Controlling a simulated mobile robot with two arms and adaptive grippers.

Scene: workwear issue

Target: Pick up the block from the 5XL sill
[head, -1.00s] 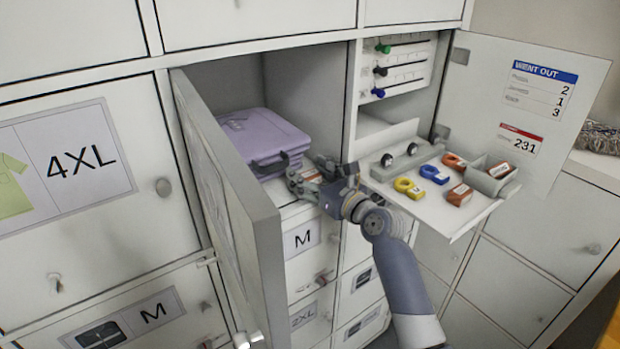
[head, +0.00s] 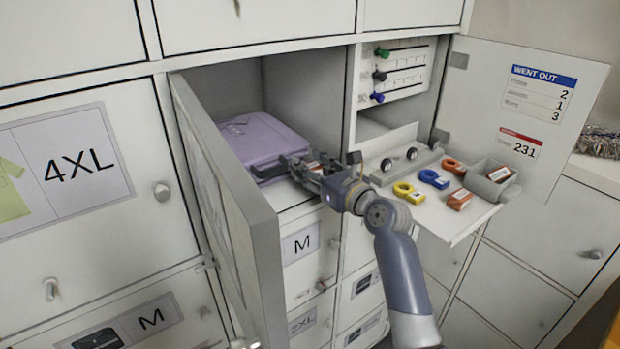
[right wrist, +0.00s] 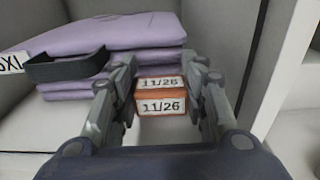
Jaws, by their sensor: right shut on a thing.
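My right gripper (head: 308,170) is at the mouth of the open locker compartment, over its pale sill (head: 283,196). In the right wrist view, its two fingers (right wrist: 166,100) are shut on a small orange-brown block (right wrist: 160,95) with white "11/26" labels. The block is largely hidden by the fingers in the head view. I cannot tell how far it is above the sill. Folded lavender clothing (head: 262,143) lies behind and left of the gripper, with a dark band (right wrist: 66,67) and a partly cut-off tag ending in "XL" (right wrist: 10,63). My left gripper is not in view.
The open locker door (head: 232,205) stands close on the left. Right of the compartment, a fold-down shelf (head: 445,218) holds yellow, blue and orange rings, a block (head: 460,199) and a grey bin (head: 493,180). Another open door (head: 525,110) carries a "WENT OUT" sheet.

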